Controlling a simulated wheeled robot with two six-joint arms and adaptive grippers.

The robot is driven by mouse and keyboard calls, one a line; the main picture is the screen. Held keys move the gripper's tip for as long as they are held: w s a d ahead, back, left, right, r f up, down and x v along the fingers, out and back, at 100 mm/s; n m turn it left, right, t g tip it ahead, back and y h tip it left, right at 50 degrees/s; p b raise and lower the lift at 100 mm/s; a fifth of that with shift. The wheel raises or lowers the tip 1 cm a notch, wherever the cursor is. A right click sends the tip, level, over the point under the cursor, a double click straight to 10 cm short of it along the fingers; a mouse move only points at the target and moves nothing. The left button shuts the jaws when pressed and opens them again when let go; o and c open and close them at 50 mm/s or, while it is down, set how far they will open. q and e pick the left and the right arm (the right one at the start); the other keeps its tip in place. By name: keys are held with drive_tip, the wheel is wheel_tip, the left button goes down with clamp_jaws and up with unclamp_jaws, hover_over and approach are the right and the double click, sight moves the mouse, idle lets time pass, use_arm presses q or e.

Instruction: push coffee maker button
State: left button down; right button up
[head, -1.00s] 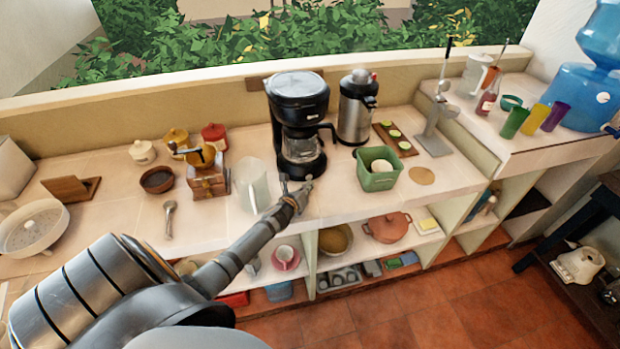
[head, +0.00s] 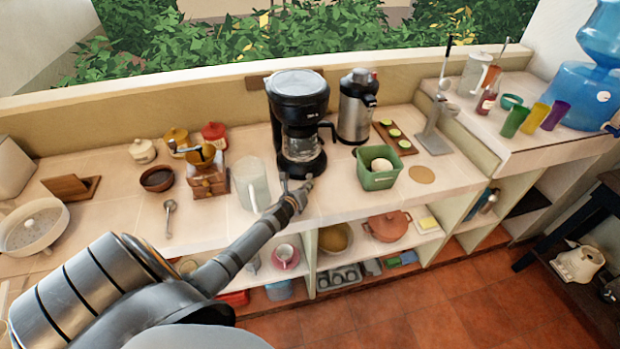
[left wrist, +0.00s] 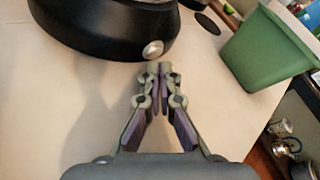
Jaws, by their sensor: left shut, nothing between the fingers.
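The black coffee maker (head: 299,95) stands upright on the counter with its glass carafe (head: 300,148) in it. Its black base (left wrist: 105,28) fills the top left of the left wrist view. A round silver button (left wrist: 153,48) sits on the front of that base. My left gripper (head: 296,186) is in front of the base, low over the counter. In the left wrist view its fingertips (left wrist: 158,69) are together and empty, just short of the button, with a small gap seeming to remain. The button is too small to tell in the head view. My right gripper is not in view.
A green square container (head: 378,178) stands right of the gripper, and a clear pitcher (head: 251,184) stands to its left. A silver juicer (head: 356,108) is right of the coffee maker. The counter's front edge and open shelves lie below my left arm.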

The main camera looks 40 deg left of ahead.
sight(313, 202)
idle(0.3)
use_arm(q)
drive_tip(key=shift+w+a, duration=0.3)
drive_tip(key=shift+a, duration=0.05)
drive_tip(key=shift+d, duration=0.1)
drive_tip(key=shift+s+d, duration=0.2)
drive_tip(key=shift+s, duration=0.05)
drive_tip(key=shift+s+d+f, duration=0.1)
drive_tip(key=shift+s+d, duration=0.2)
drive_tip(key=shift+d, duration=0.15)
drive_tip(key=shift+s+d, duration=0.8)
drive_tip(key=shift+d, duration=0.2)
drive_tip(key=shift+s+d, duration=0.75)
drive_tip(key=shift+d, duration=0.25)
